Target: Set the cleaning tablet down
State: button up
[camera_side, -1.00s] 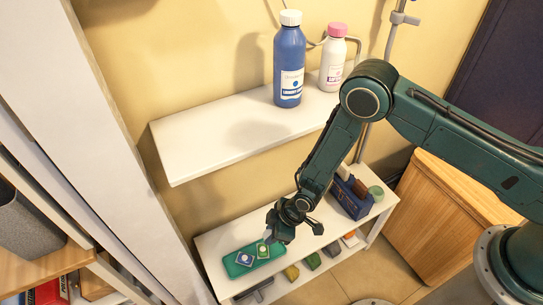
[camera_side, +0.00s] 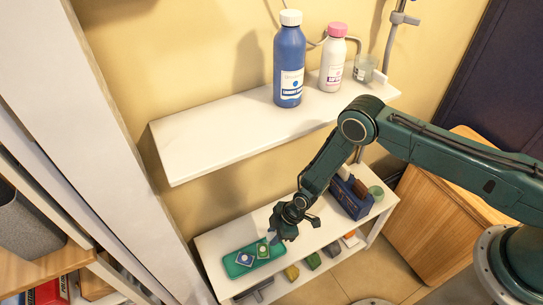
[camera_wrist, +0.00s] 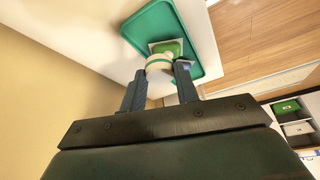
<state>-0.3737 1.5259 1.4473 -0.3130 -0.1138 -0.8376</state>
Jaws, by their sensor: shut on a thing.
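My gripper (camera_wrist: 158,80) is shut on a cream, round cleaning tablet (camera_wrist: 157,65), seen between the fingertips in the wrist view. A green tray (camera_side: 232,266) lies on the lower shelf at the left and also shows in the wrist view (camera_wrist: 142,32). A blue-printed packet (camera_side: 245,259) and a green-printed packet (camera_side: 263,251) lie in the tray. In the wrist view the green packet (camera_wrist: 168,47) is just beyond the tablet. In the side view my gripper (camera_side: 272,238) is by the tray's right end; the tablet is too small to make out there.
A blue bottle (camera_side: 288,60), a white bottle with pink cap (camera_side: 332,62) and a glass (camera_side: 363,70) stand on the upper shelf (camera_side: 220,135), which overhangs behind.

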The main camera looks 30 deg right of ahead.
aim_at(269, 248)
jog(key=shift+f, duration=1.25)
jog(key=shift+f, duration=0.1)
jog(key=shift+f, duration=0.55)
notch_tip(269, 248, down, 2)
jog(key=shift+s+f, duration=0.1)
grip_shut()
jog(key=shift+s+d+f, duration=0.1)
jog(key=shift+d+f, duration=0.05)
jog(key=shift+f, duration=0.05)
jog(key=o, duration=1)
grip_release()
jog(key=shift+c, duration=0.2)
jog(key=shift+r, duration=0.1)
jog(key=shift+r, duration=0.1)
jog(key=shift+w, duration=0.2)
